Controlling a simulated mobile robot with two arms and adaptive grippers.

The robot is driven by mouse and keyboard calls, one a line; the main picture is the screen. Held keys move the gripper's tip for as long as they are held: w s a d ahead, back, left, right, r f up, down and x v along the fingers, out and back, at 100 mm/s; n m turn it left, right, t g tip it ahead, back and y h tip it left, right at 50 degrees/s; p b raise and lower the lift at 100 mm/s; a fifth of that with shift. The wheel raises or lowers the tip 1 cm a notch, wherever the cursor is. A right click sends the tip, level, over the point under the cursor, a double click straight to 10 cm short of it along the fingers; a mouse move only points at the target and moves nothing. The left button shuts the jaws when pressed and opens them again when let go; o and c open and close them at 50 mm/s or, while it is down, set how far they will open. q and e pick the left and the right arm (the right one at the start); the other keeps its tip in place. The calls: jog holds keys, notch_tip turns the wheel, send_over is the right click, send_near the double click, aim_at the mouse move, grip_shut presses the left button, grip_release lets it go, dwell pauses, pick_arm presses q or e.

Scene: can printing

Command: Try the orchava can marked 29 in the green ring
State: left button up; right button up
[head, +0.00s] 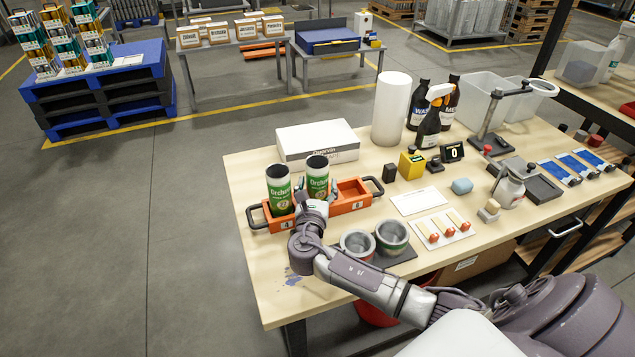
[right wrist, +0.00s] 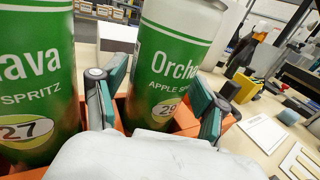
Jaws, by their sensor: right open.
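The Orchava can marked 29 (head: 317,180) stands upright in the orange tray (head: 352,205), right of a second green-and-white can marked 27 (head: 279,188). In the right wrist view the 29 can (right wrist: 170,62) fills the middle and the 27 can (right wrist: 38,75) is at the left. My right gripper (head: 318,194) is open, with one finger on each side of the 29 can; I cannot tell if they touch it. The green ring (head: 392,249) is the right one of two grey ring gauges at the table's front. My left gripper is out of view.
The other ring gauge (head: 357,258) stands beside the green one, close to my right forearm. A white box (head: 317,143) lies behind the tray. A white card (head: 418,201), a yellow block (head: 412,165) and bottles (head: 428,130) are farther right.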

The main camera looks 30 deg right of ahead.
aim_at(318, 169)
jog(key=shift+w+d+f, duration=0.1)
jog(key=shift+w+d, duration=0.25)
jog(key=shift+w, duration=0.15)
jog(key=c, duration=0.5)
jog(key=shift+c, duration=0.2)
jog(key=shift+r, duration=0.45)
notch_tip(318, 169, up, 4)
jog(key=shift+s+f, duration=0.1)
jog(key=shift+f, duration=0.1)
jog(key=s+d+r+b, duration=0.1)
jog(key=s+d+r, duration=0.5)
jog(key=s, duration=0.3)
notch_tip(318, 169, up, 8)
jog(key=p, duration=0.8)
jog(key=shift+s+d+f, duration=0.15)
jog(key=shift+s+d, duration=0.1)
jog(key=shift+s, duration=0.05)
